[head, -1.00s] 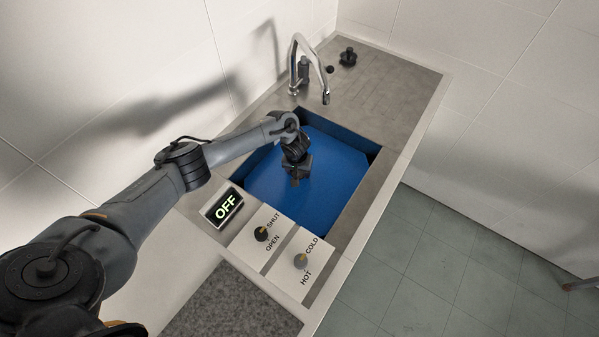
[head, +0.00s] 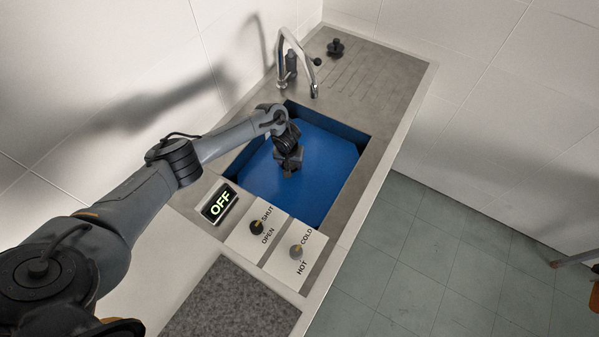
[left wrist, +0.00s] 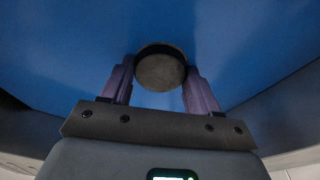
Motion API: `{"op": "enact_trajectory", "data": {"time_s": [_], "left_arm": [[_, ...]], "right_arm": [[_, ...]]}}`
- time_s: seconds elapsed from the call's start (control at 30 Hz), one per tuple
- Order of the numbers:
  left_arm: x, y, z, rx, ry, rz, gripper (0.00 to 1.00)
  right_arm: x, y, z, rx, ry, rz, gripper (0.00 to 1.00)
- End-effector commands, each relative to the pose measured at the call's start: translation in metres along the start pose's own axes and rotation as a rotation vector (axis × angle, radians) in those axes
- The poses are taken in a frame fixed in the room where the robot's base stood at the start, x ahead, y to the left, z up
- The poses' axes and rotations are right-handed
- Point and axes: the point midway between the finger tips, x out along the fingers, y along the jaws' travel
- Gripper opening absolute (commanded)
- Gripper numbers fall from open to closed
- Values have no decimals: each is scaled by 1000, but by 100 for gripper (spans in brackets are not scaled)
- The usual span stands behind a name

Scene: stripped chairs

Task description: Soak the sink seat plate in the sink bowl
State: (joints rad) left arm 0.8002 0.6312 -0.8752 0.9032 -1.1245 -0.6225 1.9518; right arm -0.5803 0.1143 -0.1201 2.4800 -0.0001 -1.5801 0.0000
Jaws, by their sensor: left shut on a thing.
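The blue sink seat plate (head: 318,165) has cut corners and lies inside the blue-walled sink bowl (head: 349,134), filling most of it. Narrow gaps show at its far and right edges; how deep it sits and whether there is water cannot be told. My left gripper (head: 287,172) points down over the plate's middle. In the left wrist view its purple fingers (left wrist: 158,85) are on both sides of a round dark knob (left wrist: 160,72) against the blue plate. The gripper is shut on that knob. My right gripper is not in view.
A tap (head: 298,62) stands behind the bowl, with a black plug-like piece (head: 335,47) on the ribbed drainer. In front are an OFF display (head: 219,203), a SHUT/OPEN knob (head: 257,227) and a COLD/HOT knob (head: 296,252).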

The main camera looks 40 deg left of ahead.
Motion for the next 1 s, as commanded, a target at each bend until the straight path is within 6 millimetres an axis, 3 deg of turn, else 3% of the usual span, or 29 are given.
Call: {"op": "enact_trajectory", "data": {"time_s": [1.0], "left_arm": [[11, 1, 1, -1, 2, 3, 12]], "right_arm": [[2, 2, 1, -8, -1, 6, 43]]}}
